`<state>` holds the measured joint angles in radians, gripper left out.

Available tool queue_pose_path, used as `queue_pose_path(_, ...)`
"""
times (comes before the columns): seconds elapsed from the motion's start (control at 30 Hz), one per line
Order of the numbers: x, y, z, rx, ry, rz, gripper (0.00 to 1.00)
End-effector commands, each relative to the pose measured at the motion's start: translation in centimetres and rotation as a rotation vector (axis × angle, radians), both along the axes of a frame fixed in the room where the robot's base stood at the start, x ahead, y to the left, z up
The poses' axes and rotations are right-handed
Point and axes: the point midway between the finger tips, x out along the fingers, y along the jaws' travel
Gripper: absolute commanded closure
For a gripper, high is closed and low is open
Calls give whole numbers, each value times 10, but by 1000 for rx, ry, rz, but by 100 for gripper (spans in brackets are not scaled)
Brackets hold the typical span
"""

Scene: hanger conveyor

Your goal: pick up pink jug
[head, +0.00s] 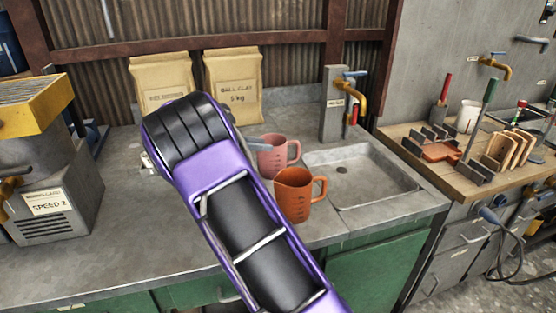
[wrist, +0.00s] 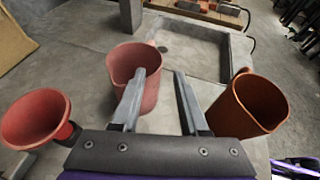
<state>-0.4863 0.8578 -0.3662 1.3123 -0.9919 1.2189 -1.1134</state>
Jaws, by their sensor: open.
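The pink jug (head: 270,162) stands upright on the grey counter, left of the sink, its handle toward the right in the head view. In the wrist view the pink jug (wrist: 122,62) is at upper centre-left, its mouth open toward the camera. My gripper (wrist: 160,76) is open and empty. Its left finger overlaps the jug's right side in the wrist view, and its right finger is over bare counter. I cannot tell whether a finger touches the jug. In the head view my purple wrist hides most of the fingers; a grey finger shows beside the jug's rim.
An orange jug (head: 292,205) stands close in front, and shows right of my fingers in the wrist view (wrist: 235,112). A red round vessel (wrist: 36,125) is at left in the wrist view. The sink (head: 362,180) lies right; paper bags (head: 233,85) stand behind.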

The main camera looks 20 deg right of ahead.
Motion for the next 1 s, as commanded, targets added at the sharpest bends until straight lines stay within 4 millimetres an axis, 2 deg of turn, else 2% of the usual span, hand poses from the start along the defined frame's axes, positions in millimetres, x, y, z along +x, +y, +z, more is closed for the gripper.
queue_pose_path(0.23, 3, -14, -6, -1, 0, -2, 56)
queue_pose_path(0.5, 13, -51, -22, 0, -1, -1, 56)
queue_pose_path(0.77, 15, -55, -23, 0, -1, 1, 56)
queue_pose_path(1.0, 15, -55, -23, 0, -1, 1, 98)
